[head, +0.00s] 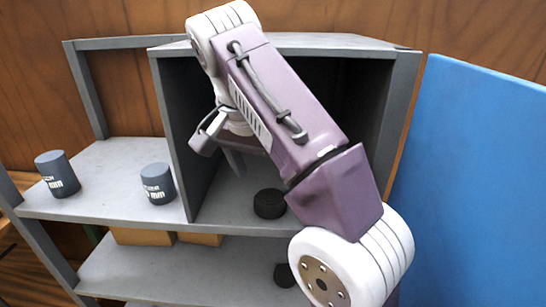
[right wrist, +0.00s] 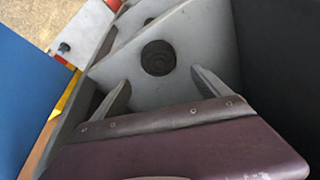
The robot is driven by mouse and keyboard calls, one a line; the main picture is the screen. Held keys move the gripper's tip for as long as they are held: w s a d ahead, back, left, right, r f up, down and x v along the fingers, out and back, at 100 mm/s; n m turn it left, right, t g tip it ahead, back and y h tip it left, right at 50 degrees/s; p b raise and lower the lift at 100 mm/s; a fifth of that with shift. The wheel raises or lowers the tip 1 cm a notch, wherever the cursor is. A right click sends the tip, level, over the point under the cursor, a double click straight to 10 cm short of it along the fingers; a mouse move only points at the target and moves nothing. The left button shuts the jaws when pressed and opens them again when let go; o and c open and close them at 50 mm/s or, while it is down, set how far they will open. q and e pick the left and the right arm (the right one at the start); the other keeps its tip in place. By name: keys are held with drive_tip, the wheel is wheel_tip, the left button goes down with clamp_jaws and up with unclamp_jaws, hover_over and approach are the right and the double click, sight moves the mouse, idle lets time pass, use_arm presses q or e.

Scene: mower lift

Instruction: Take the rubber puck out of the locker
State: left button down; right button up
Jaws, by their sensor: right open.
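A black rubber puck (head: 270,203) lies on the floor of the grey open-fronted locker (head: 180,130). In the right wrist view the round puck (right wrist: 158,57) shows ahead of and between my fingers, on a grey surface. My right gripper (head: 236,163) reaches into the locker from the front, above and to the left of the puck in the head view. In the right wrist view its two fingers (right wrist: 163,90) are spread apart with nothing between them. My right arm hides part of the locker's inside. My left gripper is not in view.
Two dark grey labelled cylinders (head: 57,174) (head: 158,184) stand on the open shelf left of the locker. Another black round piece (head: 284,274) lies on the lower shelf, partly behind my arm. Wooden blocks (head: 142,237) sit under the shelf. A blue panel (head: 470,180) stands at right.

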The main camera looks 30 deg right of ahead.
sight(269, 199)
drive_tip(key=shift+s+a+f, duration=0.15)
drive_tip(key=shift+s+a, duration=0.1)
drive_tip(key=shift+s, duration=0.25)
drive_tip(key=shift+s+a+f, duration=0.15)
drive_tip(key=shift+s+a, duration=0.1)
drive_tip(key=shift+s, duration=0.2)
drive_tip(key=shift+w+f, duration=0.1)
drive_tip(key=shift+f, duration=0.15)
drive_tip(key=w+d+f, duration=0.1)
drive_tip(key=w+f, duration=0.1)
drive_tip(key=shift+w+d+f+b, duration=0.15)
drive_tip(key=shift+d+f+b, duration=0.15)
drive_tip(key=shift+d+b, duration=0.05)
drive_tip(key=shift+x, duration=1)
drive_tip(key=shift+s+a+f, duration=0.35)
drive_tip(key=shift+s+f, duration=0.05)
drive_tip(key=shift+s, duration=0.05)
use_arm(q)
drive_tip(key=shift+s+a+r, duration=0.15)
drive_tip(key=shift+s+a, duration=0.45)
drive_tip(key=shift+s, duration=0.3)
use_arm(e)
drive_tip(key=shift+w, duration=0.1)
